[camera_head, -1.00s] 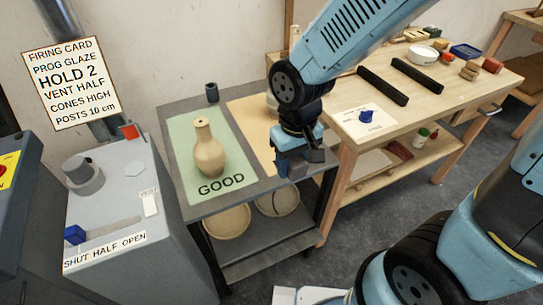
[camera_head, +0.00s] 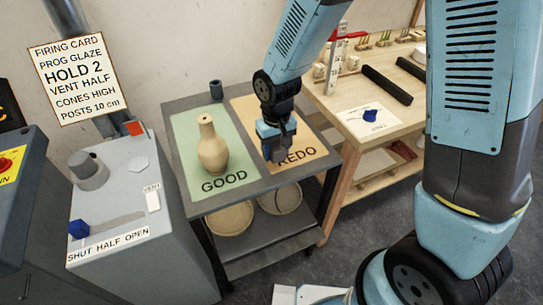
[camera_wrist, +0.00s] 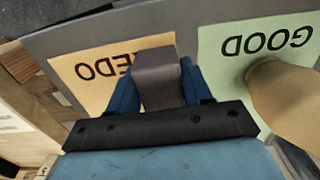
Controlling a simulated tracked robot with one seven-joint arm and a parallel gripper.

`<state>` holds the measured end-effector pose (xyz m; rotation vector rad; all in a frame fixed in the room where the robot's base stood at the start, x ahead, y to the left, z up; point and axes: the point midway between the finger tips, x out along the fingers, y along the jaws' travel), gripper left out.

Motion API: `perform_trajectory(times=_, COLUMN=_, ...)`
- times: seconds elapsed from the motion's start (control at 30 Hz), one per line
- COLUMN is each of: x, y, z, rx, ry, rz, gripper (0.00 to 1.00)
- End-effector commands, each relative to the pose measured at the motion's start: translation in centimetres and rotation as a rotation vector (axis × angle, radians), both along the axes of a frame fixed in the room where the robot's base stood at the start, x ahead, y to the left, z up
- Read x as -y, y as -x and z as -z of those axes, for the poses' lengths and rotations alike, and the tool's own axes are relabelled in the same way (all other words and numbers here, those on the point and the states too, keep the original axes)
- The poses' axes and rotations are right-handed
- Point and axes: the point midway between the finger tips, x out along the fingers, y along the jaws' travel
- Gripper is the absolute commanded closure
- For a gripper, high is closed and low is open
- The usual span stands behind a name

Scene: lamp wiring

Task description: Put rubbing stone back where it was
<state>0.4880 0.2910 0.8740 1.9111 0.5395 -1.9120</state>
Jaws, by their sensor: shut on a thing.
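My gripper (camera_head: 275,144) is over the tan REDO mat (camera_head: 255,107) on the grey cart top, to the right of the green GOOD mat (camera_head: 187,134). It is shut on a dark grey block, apparently the rubbing stone (camera_wrist: 156,78), which shows between the blue fingers in the wrist view. In that view the stone covers part of the word REDO. I cannot tell whether it touches the mat. In the head view the stone is mostly hidden by the gripper.
A tan vase (camera_head: 212,148) stands on the GOOD mat, close left of my gripper. A small dark cup (camera_head: 216,90) stands at the back edge. A wooden workbench (camera_head: 350,108) with black bars and a white sheet is to the right. The kiln (camera_head: 125,215) is left.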

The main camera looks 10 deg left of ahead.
Motion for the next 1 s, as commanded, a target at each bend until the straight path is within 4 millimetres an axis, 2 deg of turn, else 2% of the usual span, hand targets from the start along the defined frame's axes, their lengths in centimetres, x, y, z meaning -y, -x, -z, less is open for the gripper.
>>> perform_trajectory(times=0.27, x=-0.4, y=-0.7, z=1.0, rx=0.0, ry=0.0, rz=0.001, gripper=0.95)
perform_trajectory(times=0.57, x=-0.5, y=-0.9, z=4.1, rx=-0.001, ry=0.001, rz=0.002, gripper=0.95)
perform_trajectory(times=1.0, x=-0.5, y=-0.8, z=4.6, rx=-0.001, ry=0.001, rz=0.0, gripper=0.95)
